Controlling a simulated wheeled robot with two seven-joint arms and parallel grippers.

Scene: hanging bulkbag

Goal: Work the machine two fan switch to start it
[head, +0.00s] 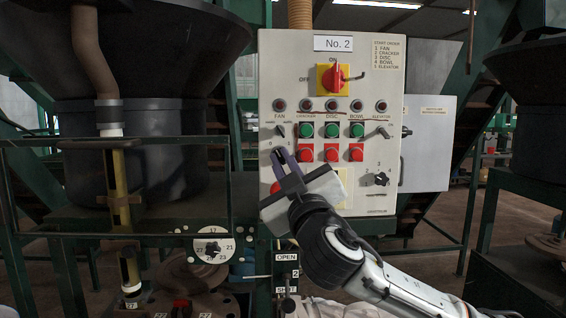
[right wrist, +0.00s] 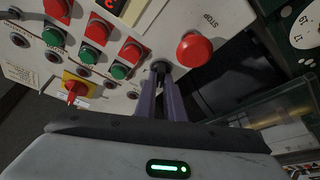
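The machine two panel, marked No. 2 (head: 357,44), stands upright in the middle of the head view. Under its FAN label is a small dark fan switch (head: 281,131), marked for hand and auto. My right gripper (head: 281,153) reaches the panel just below that switch, its fingers side by side with a narrow gap. In the right wrist view, the purple-grey fingers (right wrist: 164,78) point at a dark round knob (right wrist: 160,66) at their tips. I cannot tell whether they touch or grip it. My left gripper is not in view.
A red stop button (right wrist: 195,50) sits close beside the fingers. Green buttons (head: 332,131) and red buttons (head: 332,154) are to the right. The red main switch (head: 334,78) on yellow is above. A large black bowl (head: 115,50) stands left.

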